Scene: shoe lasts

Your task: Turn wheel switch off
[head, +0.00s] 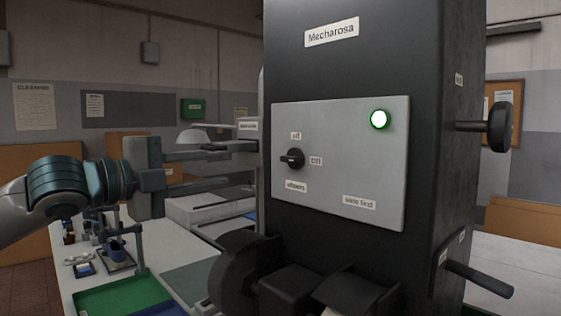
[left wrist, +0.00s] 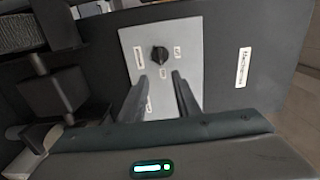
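The wheel switch (head: 292,158) is a small black rotary knob on the light grey panel (head: 340,185) of the dark machine. Small labels sit above it, to its right and below it; the upper one seems to read "off" and the right one "on". Its handle looks roughly horizontal. My left gripper (head: 240,165) is open and empty, left of the knob and apart from it. In the left wrist view the knob (left wrist: 159,54) lies just beyond and between the open fingertips (left wrist: 161,80). My right gripper is not in view.
A green light (head: 379,119) is lit at the panel's upper right. A dark wheel (head: 238,270) and blocks stick out below the panel. A side knob (head: 499,127) and a lever (head: 480,279) project on the right. A table with a green tray (head: 122,296) stands at left.

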